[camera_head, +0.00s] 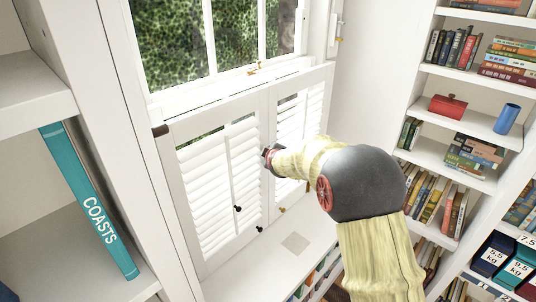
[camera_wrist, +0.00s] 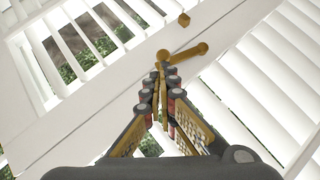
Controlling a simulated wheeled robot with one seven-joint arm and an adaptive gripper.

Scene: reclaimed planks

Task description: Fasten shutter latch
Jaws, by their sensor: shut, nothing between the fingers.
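The white louvred shutters (camera_head: 222,180) stand in the lower window, their two panels side by side and apparently closed. In the wrist view, a brass latch bar (camera_wrist: 186,53) with rounded ends lies across the white shutter frame (camera_wrist: 95,112). In the head view, my gripper (camera_head: 268,154) is at the upper middle of the shutters, and the latch does not show clearly there.
A shelf with a teal book (camera_head: 90,205) stands close at the left. Bookshelves with a red box (camera_head: 447,107) and a blue cup (camera_head: 507,118) stand at the right. A white sill (camera_head: 270,262) runs below the shutters. Small dark knobs (camera_head: 237,208) stick out from the shutters.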

